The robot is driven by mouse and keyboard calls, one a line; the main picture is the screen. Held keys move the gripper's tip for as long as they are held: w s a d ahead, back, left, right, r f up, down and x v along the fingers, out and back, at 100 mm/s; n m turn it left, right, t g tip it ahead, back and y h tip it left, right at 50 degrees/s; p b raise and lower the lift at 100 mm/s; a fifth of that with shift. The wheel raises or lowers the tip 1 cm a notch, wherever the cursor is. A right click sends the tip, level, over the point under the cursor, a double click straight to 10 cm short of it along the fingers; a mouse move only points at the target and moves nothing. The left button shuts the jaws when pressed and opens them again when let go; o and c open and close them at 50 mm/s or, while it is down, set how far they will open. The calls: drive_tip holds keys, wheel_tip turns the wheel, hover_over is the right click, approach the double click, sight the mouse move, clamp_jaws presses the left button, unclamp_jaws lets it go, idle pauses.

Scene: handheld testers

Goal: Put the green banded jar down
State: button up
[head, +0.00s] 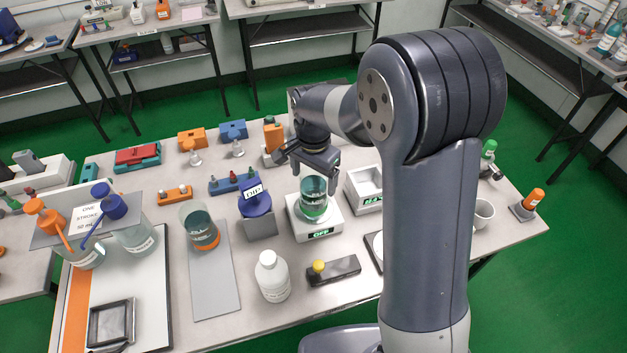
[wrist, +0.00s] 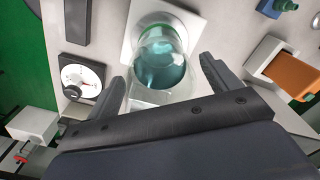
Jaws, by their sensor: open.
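The green banded jar (head: 314,205) is a clear glass jar with teal liquid and a green band low on its side. It stands upright on the white device with an OFF display (head: 316,232). In the wrist view the jar (wrist: 162,62) shows between my fingers, over a white square plate (wrist: 195,25). My gripper (head: 311,170) is open at the top of the jar, one finger on either side. In the wrist view my gripper (wrist: 163,76) has its fingers spread. Whether a finger touches the glass is hard to tell.
A blue-topped grey block (head: 260,222) is close left. An orange-banded jar (head: 200,228), a white bottle (head: 271,278) and a yellow-knobbed black block (head: 334,270) stand nearby.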

wheel_tip(320, 180, up, 10)
idle(0.3)
wheel_tip(320, 180, down, 12)
drive_tip(key=shift+r, duration=1.8)
drive_tip(key=shift+f, duration=0.15)
